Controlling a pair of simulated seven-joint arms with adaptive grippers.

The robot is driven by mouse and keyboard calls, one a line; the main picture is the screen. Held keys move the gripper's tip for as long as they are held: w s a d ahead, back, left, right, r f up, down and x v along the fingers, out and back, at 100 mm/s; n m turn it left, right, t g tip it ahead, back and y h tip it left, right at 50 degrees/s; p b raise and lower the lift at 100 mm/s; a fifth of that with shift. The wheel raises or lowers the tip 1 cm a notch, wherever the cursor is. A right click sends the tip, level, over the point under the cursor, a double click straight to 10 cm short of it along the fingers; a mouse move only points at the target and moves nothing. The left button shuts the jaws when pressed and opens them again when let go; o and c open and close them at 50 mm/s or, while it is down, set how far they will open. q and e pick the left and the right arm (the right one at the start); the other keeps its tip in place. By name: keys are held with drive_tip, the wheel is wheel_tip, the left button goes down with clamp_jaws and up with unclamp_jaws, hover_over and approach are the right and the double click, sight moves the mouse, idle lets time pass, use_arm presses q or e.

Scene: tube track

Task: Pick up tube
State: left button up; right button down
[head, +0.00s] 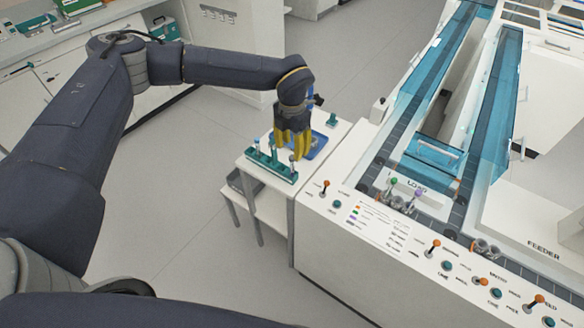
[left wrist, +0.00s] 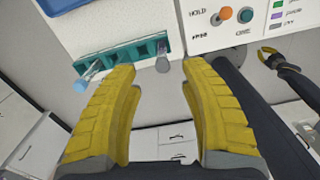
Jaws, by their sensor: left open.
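A teal rack (head: 270,167) stands on the small white side table and holds a few slim tubes. One blue-topped tube (head: 257,144) is at its left end and a grey tube (head: 292,161) near its right end. In the left wrist view the rack (left wrist: 118,60) holds a light-blue-ended tube (left wrist: 84,84) and a grey tube (left wrist: 162,60). My left gripper (head: 292,148) is open and empty, its yellow fingers pointing down over the rack. In the left wrist view the grey tube shows between and beyond its fingertips (left wrist: 160,70). My right gripper (left wrist: 272,57) shows small there; its opening is unclear.
A blue tray (head: 318,146) lies on the side table (head: 247,168), behind the rack. The white machine (head: 345,240) with orange-knobbed levers stands close on the right, with blue-covered tracks (head: 430,70). Open floor (head: 190,190) lies left of the table.

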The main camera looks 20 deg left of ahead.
sight(292, 157)
use_arm(q)
drive_tip(key=shift+s+f, duration=0.15)
drive_tip(key=shift+f, duration=2.45)
drive_tip(key=shift+c, duration=0.4)
clamp_jaws()
